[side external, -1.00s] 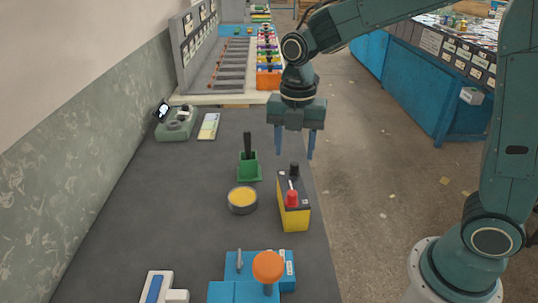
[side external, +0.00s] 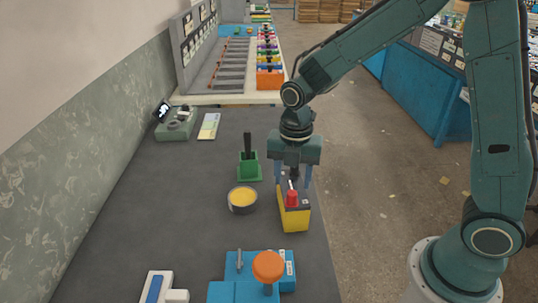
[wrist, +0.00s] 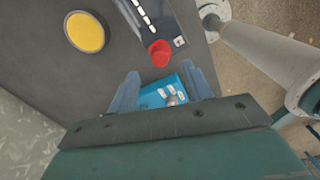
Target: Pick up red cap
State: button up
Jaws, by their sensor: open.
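The battery's far black cap is hidden behind my gripper in the side view.
A blue box with an orange knob (side external: 268,266) is nearer. Grey table surface (side external: 170,210) is clear to the left.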

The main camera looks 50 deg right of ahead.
aim_at(292, 193)
jog(key=shift+d+f, duration=0.1)
jog(key=shift+f, duration=2.4)
jog(key=c, duration=1)
